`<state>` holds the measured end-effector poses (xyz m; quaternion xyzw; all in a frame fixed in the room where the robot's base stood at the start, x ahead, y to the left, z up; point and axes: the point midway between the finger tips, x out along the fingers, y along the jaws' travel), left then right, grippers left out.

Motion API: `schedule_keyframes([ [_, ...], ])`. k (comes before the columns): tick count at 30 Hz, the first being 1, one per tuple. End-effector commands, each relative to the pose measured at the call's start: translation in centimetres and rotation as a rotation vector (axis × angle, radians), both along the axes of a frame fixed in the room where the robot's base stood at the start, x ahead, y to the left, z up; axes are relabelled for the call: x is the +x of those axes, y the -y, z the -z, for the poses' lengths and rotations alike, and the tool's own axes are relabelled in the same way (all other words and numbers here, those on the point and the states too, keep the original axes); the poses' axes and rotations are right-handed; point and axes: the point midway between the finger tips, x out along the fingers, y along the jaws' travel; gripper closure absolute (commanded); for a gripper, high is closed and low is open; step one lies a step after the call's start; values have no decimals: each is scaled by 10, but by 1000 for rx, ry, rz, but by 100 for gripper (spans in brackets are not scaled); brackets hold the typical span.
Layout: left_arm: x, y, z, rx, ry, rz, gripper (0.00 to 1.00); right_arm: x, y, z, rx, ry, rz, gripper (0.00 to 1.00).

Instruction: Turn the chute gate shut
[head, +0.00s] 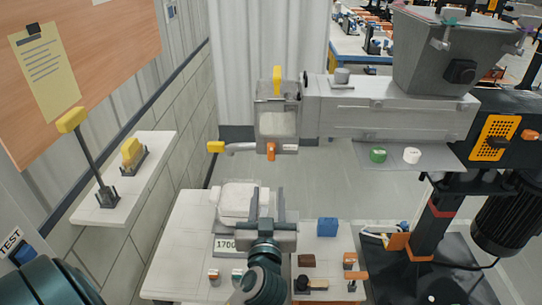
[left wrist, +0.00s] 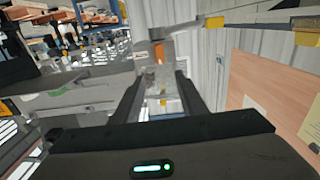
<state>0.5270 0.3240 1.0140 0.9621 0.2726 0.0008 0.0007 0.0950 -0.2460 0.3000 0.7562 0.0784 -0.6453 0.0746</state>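The chute (head: 277,122) is a grey box with a clear front at the left end of the feeder's horizontal barrel. It has a yellow piece (head: 277,80) upright on top, an orange tab (head: 271,151) at its bottom, and a grey lever with a yellow grip (head: 215,147) sticking out left. I cannot tell how far the gate is open. My left gripper (head: 267,197) is below the chute in the head view, fingers apart and empty. The left wrist view shows the chute (left wrist: 158,78) beyond the open fingers, and the yellow grip (left wrist: 215,22) at upper right. My right gripper is not in view.
Below is a white table (head: 185,245) with a white bag (head: 236,200) on a scale reading 1700, a blue block (head: 327,227) and small parts. A wall shelf (head: 150,178) at left carries a yellow-topped lever (head: 72,121). The hopper (head: 440,55) stands upper right.

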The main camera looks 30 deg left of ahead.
Motion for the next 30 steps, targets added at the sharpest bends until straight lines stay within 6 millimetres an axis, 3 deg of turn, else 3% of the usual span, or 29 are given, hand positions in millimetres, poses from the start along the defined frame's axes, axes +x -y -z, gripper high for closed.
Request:
schedule_keyframes([
  [8, 6, -3, -1, 3, -2, 2, 62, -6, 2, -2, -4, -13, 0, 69],
  [14, 24, -14, -2, 4, -1, 2, 62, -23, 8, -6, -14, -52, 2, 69],
  [18, 43, -26, -3, 6, -2, 2, 62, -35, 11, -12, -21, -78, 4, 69],
  [30, 104, -64, -3, 4, -3, 2, 62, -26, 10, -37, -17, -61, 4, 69],
])
